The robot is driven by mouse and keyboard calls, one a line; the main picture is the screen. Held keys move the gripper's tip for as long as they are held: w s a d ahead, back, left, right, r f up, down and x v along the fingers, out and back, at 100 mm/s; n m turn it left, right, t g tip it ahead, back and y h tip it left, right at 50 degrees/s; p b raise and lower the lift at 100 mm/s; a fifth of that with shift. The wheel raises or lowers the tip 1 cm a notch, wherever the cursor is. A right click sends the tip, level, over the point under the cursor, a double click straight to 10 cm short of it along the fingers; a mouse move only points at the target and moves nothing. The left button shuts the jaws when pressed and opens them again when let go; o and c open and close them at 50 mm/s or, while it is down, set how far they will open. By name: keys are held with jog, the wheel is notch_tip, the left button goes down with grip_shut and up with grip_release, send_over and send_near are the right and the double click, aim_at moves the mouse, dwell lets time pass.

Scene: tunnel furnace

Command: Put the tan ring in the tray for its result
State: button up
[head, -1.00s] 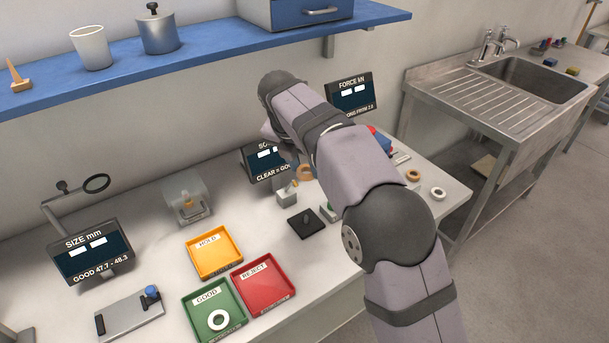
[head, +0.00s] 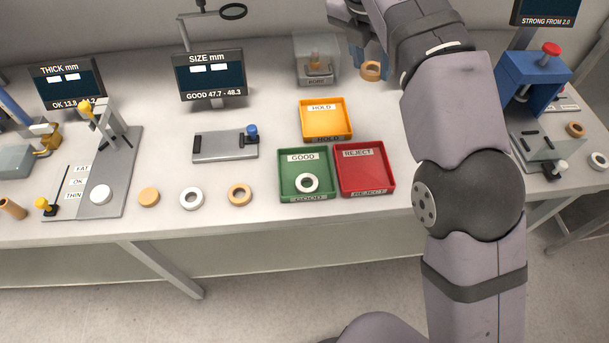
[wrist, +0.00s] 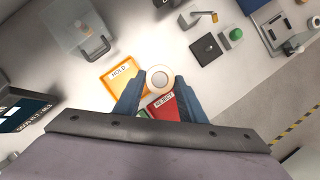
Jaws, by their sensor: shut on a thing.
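My gripper (head: 364,64) is shut on the tan ring (head: 371,71) and holds it up, to the right of the PORE box in the head view. In the wrist view the ring (wrist: 159,79) looks pale between the blue fingertips, with the trays behind it. The yellow HOLD tray (head: 325,126) is empty. The PORE box's own reading is not visible.
The PORE box (head: 316,62) stands behind the HOLD tray. The SIZE screen (head: 210,76) and its gauge plate (head: 226,146) are left of the trays. Another tan ring (head: 240,194) and a white ring (head: 191,198) lie along the front edge. A blue press (head: 533,82) stands at right.

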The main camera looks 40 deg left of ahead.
jog(key=s+a+f+n+b, duration=0.1)
jog(key=s+b, duration=0.1)
jog(key=s, duration=0.4)
jog(key=s+a+f+n+y+b, duration=0.1)
jog(key=s+a+f+n+b, duration=0.1)
jog(key=s, duration=0.4)
jog(key=shift+s+a+f+b, duration=0.15)
jog(key=shift+b, duration=0.35)
jog(key=s+f+n, duration=0.1)
jog(key=n, duration=0.1)
jog(key=s+f+n+g+y, duration=0.1)
jog(key=s+f+n, duration=0.1)
jog(key=shift+d+y, duration=0.2)
jog(key=shift+y, duration=0.1)
jog(key=shift+a+f+n, duration=0.1)
jog(key=shift+a+n, duration=0.05)
jog(key=shift+n, duration=0.35)
jog(key=shift+a+n+g+y, duration=0.15)
jog(key=shift+n+g+y, duration=0.2)
jog(key=shift+n, duration=0.55)
jog(key=shift+f+b, duration=0.8)
jog(key=shift+f, duration=4.2)
jog(key=shift+f, duration=0.1)
